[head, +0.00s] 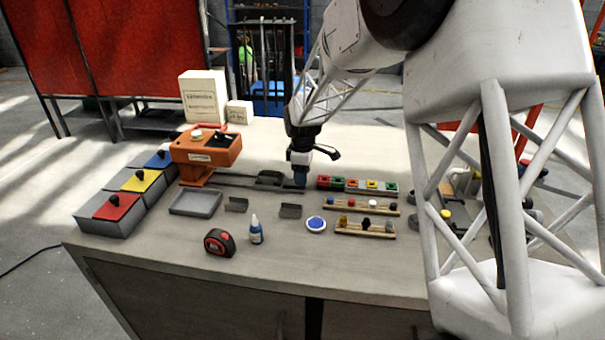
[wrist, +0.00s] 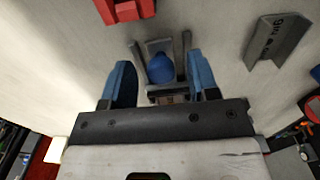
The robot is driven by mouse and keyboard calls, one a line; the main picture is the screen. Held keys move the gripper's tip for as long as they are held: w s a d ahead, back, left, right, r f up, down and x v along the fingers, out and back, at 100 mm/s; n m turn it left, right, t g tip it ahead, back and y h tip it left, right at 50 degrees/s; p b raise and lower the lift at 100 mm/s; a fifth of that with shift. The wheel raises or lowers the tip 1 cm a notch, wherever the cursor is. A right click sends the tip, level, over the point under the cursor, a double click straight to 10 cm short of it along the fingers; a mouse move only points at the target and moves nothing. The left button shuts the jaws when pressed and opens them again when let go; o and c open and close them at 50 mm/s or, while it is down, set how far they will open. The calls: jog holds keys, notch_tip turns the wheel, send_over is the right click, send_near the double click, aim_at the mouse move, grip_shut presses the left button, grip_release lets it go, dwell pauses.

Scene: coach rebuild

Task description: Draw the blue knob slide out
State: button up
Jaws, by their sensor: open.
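The blue knob (wrist: 160,69) shows in the wrist view on a small grey slide (wrist: 159,46), which sits between two dark grey side rails. My gripper (wrist: 160,64) is open, with one blue finger to the left of the knob and one to the right. A gap shows on each side, so neither finger appears to touch it. In the head view my gripper (head: 300,181) points down at the back middle of the bench, and I cannot make out the knob there. How far the fingertips are above the bench is unclear.
A grey angle bracket (wrist: 277,41) and a red block (wrist: 124,9) lie near the gripper. A row of coloured blocks (head: 358,185) stands right of it. An orange machine (head: 207,148) stands left. A tape measure (head: 219,242) and a bottle (head: 256,230) stand in front.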

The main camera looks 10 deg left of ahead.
jog(key=shift+r, duration=3.9)
jog(key=shift+s+d+r, duration=0.2)
jog(key=shift+d+r, duration=0.05)
jog(key=shift+d, duration=0.1)
jog(key=s+d+r+m+t, duration=0.1)
jog(key=s+d+r+m, duration=0.35)
jog(key=s+d, duration=0.55)
jog(key=s+d+r+m, duration=0.4)
jog(key=s+d+r, duration=0.2)
jog(key=s+d, duration=0.35)
jog(key=s+d+f+m, duration=0.1)
jog(key=s+d+m, duration=0.4)
jog(key=s, duration=0.7)
jog(key=s+d+f+m+t, duration=0.1)
jog(key=s+d+m, duration=0.3)
jog(key=s, duration=0.9)
jog(key=d, duration=0.2)
jog(key=shift+s+d+f+m+t, duration=0.3)
jog(key=shift+d+f+m, duration=0.05)
jog(key=shift+d, duration=0.05)
